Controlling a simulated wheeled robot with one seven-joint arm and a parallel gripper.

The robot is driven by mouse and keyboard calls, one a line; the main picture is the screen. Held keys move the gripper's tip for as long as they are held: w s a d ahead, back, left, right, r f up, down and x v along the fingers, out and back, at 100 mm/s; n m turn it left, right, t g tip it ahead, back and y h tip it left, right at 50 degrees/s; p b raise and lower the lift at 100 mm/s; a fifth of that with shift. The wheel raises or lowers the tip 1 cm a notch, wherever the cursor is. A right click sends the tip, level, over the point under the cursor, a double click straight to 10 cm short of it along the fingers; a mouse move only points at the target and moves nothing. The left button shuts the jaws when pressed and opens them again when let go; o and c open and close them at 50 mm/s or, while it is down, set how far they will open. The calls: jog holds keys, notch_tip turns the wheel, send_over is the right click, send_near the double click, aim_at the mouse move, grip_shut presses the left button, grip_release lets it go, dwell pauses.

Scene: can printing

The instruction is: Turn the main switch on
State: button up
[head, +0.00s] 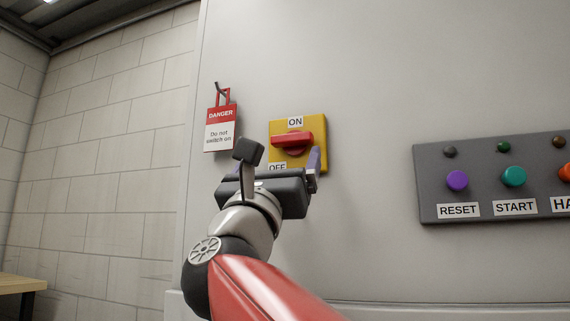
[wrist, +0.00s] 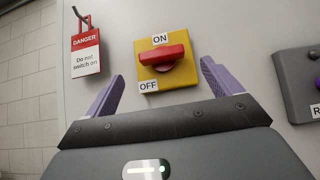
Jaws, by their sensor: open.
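The main switch is a red handle (head: 292,139) on a yellow plate (head: 318,130), fixed to a large pale panel. The handle (wrist: 157,57) lies roughly horizontal, with the ON label (wrist: 160,39) above it and the OFF label (wrist: 148,86) at the plate's lower left. My gripper (head: 282,163) is just in front of and slightly below the switch. In the wrist view, my gripper (wrist: 160,80) is open and empty, its purple fingers spread to either side of the plate. The fingers appear apart from the handle. In the head view, the left finger is mostly hidden.
A red and white tag (head: 221,128) reading "DANGER Do not switch on" hangs from a hook left of the switch. A grey button box (head: 435,191) with RESET and START buttons is at the right. A wooden table (head: 20,284) shows at lower left.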

aim_at(290, 140)
jog(key=p+x, duration=0.3)
jog(key=x, duration=0.4)
jog(key=shift+w+d+r, duration=0.15)
jog(key=shift+r, duration=0.15)
jog(key=shift+c, duration=0.3)
jog(key=c, duration=0.9)
